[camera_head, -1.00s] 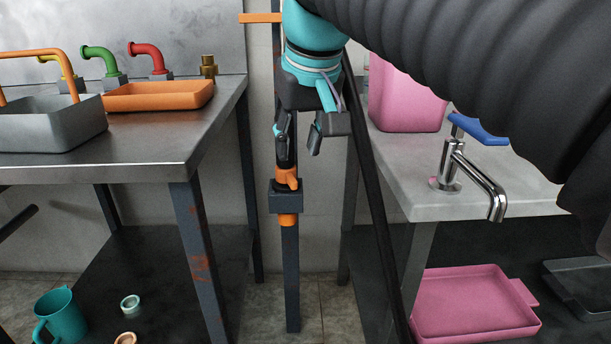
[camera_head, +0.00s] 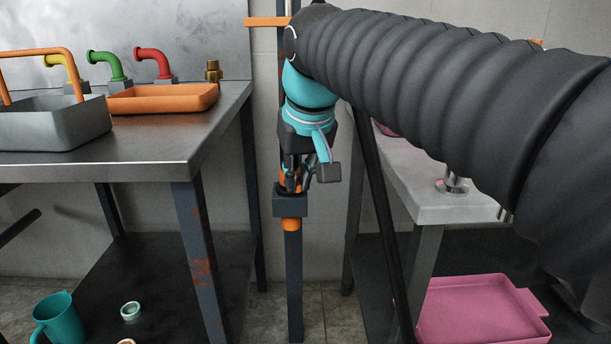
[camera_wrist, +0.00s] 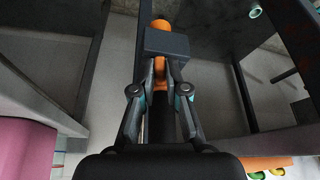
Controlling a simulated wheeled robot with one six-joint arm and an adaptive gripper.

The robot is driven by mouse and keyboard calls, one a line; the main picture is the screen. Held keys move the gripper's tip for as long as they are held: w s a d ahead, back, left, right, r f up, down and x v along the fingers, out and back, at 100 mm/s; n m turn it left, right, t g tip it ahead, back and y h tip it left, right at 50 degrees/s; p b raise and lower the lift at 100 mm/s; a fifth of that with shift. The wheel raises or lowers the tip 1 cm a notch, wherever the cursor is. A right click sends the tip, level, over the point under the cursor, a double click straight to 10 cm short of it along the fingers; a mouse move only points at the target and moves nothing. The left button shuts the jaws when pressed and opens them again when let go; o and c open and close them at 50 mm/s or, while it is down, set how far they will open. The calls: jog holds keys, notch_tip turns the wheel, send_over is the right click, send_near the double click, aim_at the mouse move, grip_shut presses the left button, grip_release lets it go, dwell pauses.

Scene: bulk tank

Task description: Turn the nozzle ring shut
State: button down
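A slim dark post (camera_head: 292,270) carries a dark block (camera_head: 290,206). An orange piece, which I take for the nozzle ring (camera_head: 282,188), stands on top of the block, and an orange spout (camera_head: 291,224) is below it. My gripper (camera_head: 297,184) points down over the post, its fingers around the orange piece and partly hiding it. In the wrist view my gripper (camera_wrist: 160,68) has its fingertips close on both sides of the upright orange nozzle ring (camera_wrist: 160,69), just in front of the block (camera_wrist: 166,43). The ring's turn angle is hard to tell.
A steel table (camera_head: 150,150) with an orange tray (camera_head: 165,98), a grey basin and coloured taps stands left. A pale counter (camera_head: 425,190) stands right, partly hidden by my arm. A dark slanted bar (camera_head: 378,215) runs close right of the post.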

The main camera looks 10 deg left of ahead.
jog(key=shift+s+a+r+m+h+p, duration=0.2)
jog(key=shift+a+m+h+p, duration=0.15)
jog(key=shift+m+p, duration=0.45)
jog(key=shift+s+a+f+m+t+h+p, duration=0.15)
jog(key=shift+a+m+h+p, duration=0.15)
jog(key=shift+m, duration=0.3)
jog(key=shift+w+a+f+m+t+h+p, duration=0.15)
jog(key=shift+m+p, duration=0.15)
jog(key=shift+m, duration=0.3)
jog(key=shift+s+r, duration=0.1)
jog(key=c, duration=1.2)
grip_release()
jog(key=v, duration=1.2)
